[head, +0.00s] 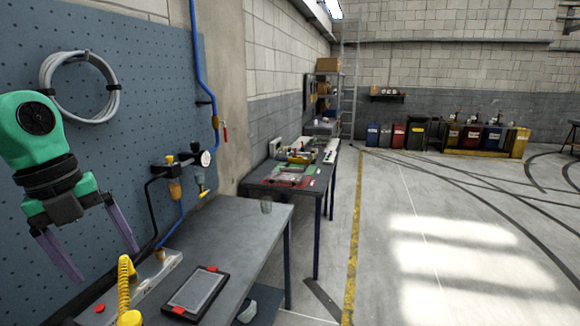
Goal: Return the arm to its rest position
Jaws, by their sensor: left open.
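My left gripper (97,262) is at the left of the head view, on a green and black arm end with two purple fingers pointing down. The fingers stand apart with nothing between them. It hangs in front of the blue pegboard (150,75), above the left end of the grey workbench (262,222), and appears to touch nothing. My right gripper does not show.
A tablet with red corners (196,291) lies on the bench beside a yellow coiled hose (124,285). A grey cable coil (50,75) hangs on the pegboard near my arm. Pipes and a gauge (205,158) jut from the wall. Open floor (420,220) lies right.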

